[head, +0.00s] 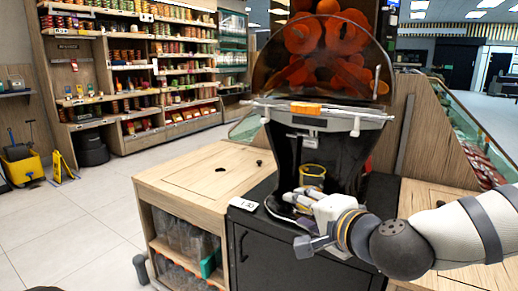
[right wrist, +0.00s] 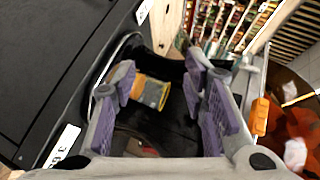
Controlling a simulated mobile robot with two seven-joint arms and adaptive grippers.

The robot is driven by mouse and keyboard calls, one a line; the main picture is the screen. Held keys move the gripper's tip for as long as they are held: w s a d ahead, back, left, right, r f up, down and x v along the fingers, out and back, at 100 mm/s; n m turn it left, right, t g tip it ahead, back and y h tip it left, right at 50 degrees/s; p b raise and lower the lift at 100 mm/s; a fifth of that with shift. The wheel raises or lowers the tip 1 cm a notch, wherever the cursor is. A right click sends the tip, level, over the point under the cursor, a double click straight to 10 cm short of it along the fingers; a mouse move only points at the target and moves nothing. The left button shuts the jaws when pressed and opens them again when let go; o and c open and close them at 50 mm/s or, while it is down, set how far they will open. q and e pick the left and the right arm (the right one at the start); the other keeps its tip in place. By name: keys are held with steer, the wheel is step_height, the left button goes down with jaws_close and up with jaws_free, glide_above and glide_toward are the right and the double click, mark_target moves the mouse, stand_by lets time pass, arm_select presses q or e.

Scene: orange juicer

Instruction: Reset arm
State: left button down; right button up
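My right gripper (head: 296,198) is in front of the orange juicer (head: 325,140) in the head view, low at its dark base. In the right wrist view the right gripper (right wrist: 158,75) is open, its purple-padded fingers well apart. A yellow-rimmed cup (head: 312,173) stands at the juicer's front, just behind the gripper. A yellow-orange item, seemingly this cup (right wrist: 152,92), shows between the fingers in the wrist view; I see no finger closed on it. My left gripper is not in view.
The juicer stands on a black cabinet (head: 290,245) with a small white card (head: 243,204). A wooden counter (head: 205,178) with bottles below is to the left, its top mostly clear. A glass-sided display (head: 465,125) is to the right. Open floor lies left.

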steer(key=s+f+n+g+p, duration=0.2)
steer(key=s+f+n+g, duration=0.55)
steer(key=s+f, duration=1.6)
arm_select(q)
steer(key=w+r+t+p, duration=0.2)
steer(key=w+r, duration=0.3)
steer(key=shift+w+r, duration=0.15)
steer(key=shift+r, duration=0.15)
arm_select(e)
steer(key=s+d+f+n+g+h, duration=0.2)
steer(key=s+d+g, duration=0.2)
steer(key=s, duration=0.9)
steer(key=s+d+f+n+g+h, duration=0.2)
steer(key=s+d, duration=0.5)
steer(key=s, duration=0.6)
steer(key=shift+s+d+f+g+h, duration=0.25)
steer(key=shift+f+g, duration=0.45)
steer(key=shift+g, duration=0.45)
steer(key=shift+w, duration=0.1)
